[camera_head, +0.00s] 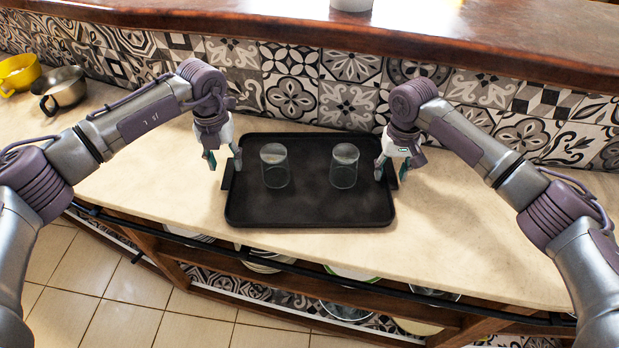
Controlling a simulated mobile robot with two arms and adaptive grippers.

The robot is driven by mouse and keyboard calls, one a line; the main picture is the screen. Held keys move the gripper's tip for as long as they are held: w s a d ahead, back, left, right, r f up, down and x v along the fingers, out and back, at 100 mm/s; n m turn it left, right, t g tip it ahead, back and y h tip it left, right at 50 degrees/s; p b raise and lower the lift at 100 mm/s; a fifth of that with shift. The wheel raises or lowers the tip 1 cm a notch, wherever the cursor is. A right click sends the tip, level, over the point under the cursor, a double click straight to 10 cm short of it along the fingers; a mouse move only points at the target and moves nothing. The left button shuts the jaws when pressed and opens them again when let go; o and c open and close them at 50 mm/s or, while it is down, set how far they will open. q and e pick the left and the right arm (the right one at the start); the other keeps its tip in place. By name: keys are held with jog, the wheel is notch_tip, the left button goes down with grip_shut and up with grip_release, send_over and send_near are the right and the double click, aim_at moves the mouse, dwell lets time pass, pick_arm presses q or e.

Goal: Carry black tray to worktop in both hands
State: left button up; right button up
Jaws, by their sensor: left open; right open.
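The black tray (308,208) lies flat on the pale worktop (450,240), close to the tiled backsplash. Two clear glasses stand upright on it, a left glass (275,167) and a right glass (344,166). My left gripper (225,163) is open at the tray's left side, by its left handle. My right gripper (388,168) is open at the tray's right side, by its right handle. I cannot tell whether the fingers touch the handles, as the grippers partly cover the tray's sides.
A yellow cup (18,73) and a metal cup (62,90) stand at the far left of the worktop. A wooden ledge (300,28) runs above the backsplash. Shelves with dishes lie below the worktop's front edge. The worktop is clear to the tray's right.

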jog(key=shift+r, duration=0.1)
pick_arm(q)
notch_tip(320, 180, up, 8)
pick_arm(e)
notch_tip(320, 180, up, 12)
dwell(0.5)
pick_arm(q)
jog(key=shift+r, duration=0.15)
